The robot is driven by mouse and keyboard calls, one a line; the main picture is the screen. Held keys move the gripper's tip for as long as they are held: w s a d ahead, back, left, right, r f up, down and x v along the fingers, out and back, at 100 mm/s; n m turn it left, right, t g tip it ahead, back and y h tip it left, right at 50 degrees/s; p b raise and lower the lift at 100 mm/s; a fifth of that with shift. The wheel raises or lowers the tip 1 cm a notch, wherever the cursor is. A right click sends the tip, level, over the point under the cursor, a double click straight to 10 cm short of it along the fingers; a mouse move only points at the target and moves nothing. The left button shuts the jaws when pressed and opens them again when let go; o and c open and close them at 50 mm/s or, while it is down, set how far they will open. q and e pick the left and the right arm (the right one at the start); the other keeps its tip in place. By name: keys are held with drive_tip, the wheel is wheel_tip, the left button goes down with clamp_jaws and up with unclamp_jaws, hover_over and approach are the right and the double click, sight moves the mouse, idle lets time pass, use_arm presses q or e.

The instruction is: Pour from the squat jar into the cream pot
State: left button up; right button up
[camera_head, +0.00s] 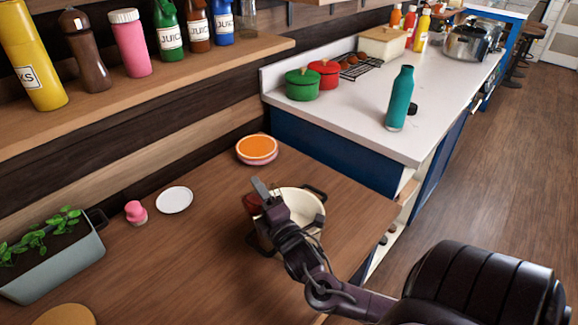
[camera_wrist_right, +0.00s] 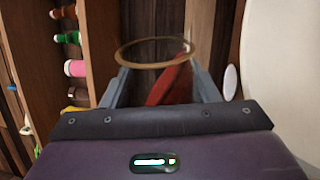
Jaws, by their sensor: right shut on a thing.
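The cream pot (camera_head: 312,207) stands on the wooden counter, pale inside, with dark handles. My right gripper (camera_head: 262,188) is above its left side, partly covering it in the head view. The gripper is shut on the squat jar (camera_head: 251,203), of which a dark red patch shows beside the fingers. In the right wrist view, the jar's round brownish rim (camera_wrist_right: 122,54) sits between the two grey fingers, with red inside. The jar's tilt is hard to tell. A large cream surface (camera_wrist_right: 285,60), likely the pot, fills the right of that view. My left gripper is out of view.
An orange-topped round container (camera_head: 257,148) stands behind the pot. A white plate (camera_head: 174,200), a small pink shaker (camera_head: 136,212) and a planter (camera_head: 60,262) are to the left. A shelf with bottles (camera_head: 210,62) runs above. A white worktop (camera_head: 350,125) holds a teal bottle (camera_head: 400,98).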

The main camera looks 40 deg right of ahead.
sight(270, 187)
drive_tip(key=shift+d+r+m+h+p, duration=0.15)
drive_tip(key=shift+r+m+p, duration=0.15)
drive_tip(key=shift+m+p, duration=0.3)
drive_tip(key=shift+d+r+m+h+p, duration=0.15)
drive_tip(key=shift+r+m+p, duration=0.25)
drive_tip(key=shift+m, duration=0.3)
drive_tip(key=shift+s+d+f+m, duration=0.15)
drive_tip(key=shift+f+m, duration=0.1)
drive_tip(key=shift+m, duration=0.25)
drive_tip(key=shift+w+d+f+m, duration=0.1)
drive_tip(key=shift+f+m, duration=0.15)
drive_tip(key=shift+m, duration=0.25)
idle(0.6)
drive_tip(key=shift+s+d+r+m+g+h+p, duration=0.15)
drive_tip(key=shift+d+r+m+h+p, duration=0.1)
drive_tip(key=shift+m+p, duration=0.45)
drive_tip(key=shift+d+r+m+g+h+p, duration=0.15)
drive_tip(key=shift+d+m+p, duration=0.15)
drive_tip(key=shift+m+p, duration=0.35)
drive_tip(key=shift+s+d+r+m+g+h+p, duration=0.1)
drive_tip(key=shift+d+r+m+h+p, duration=0.25)
drive_tip(key=shift+m, duration=0.5)
idle(0.9)
